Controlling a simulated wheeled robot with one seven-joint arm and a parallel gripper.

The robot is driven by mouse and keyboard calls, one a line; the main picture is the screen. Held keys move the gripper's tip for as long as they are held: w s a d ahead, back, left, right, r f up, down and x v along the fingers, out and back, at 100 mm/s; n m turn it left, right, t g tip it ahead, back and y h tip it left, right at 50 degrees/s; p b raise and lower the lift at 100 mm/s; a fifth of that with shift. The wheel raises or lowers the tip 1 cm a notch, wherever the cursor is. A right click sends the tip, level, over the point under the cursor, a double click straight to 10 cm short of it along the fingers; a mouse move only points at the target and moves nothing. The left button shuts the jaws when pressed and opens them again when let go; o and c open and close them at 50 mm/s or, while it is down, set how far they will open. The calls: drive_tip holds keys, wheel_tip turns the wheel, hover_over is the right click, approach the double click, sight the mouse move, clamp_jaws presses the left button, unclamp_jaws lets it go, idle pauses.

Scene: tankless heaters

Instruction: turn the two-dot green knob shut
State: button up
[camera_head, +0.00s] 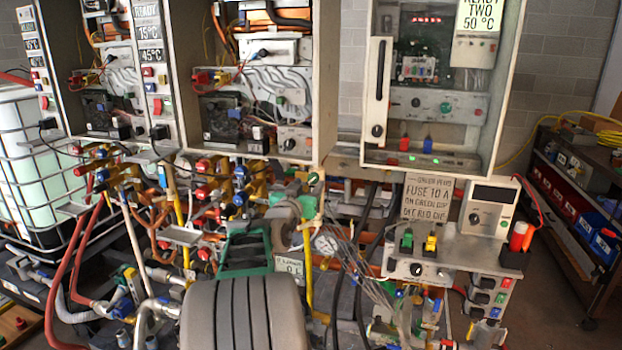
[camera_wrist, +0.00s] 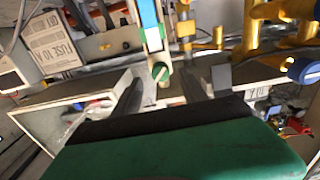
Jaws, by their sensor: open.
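A green round knob (camera_wrist: 160,72) with a pale bar across its face shows in the wrist view, at the lower end of a blue and white upright part. My gripper (camera_wrist: 163,86) is open, with one dark finger on each side below the knob. Nothing shows between the fingers, and whether either finger touches the knob cannot be told. In the head view, green knobs (camera_head: 277,198) and (camera_head: 308,204) sit just beyond my arm. I cannot make out dots on any of them, nor match them surely to the knob in the wrist view. My fingertips are hidden in the head view.
Yellow pipes with a blue knob (camera_wrist: 303,70) lie to the right in the wrist view. In the head view, dense valves and hoses surround my arm, a pressure gauge (camera_head: 325,242) is close right, and open heater cabinets (camera_head: 325,90) stand above.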

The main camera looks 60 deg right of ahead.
sight(312, 180)
drive_tip(key=d, duration=0.3)
drive_tip(key=shift+w+d+p, duration=0.35)
clamp_jaws()
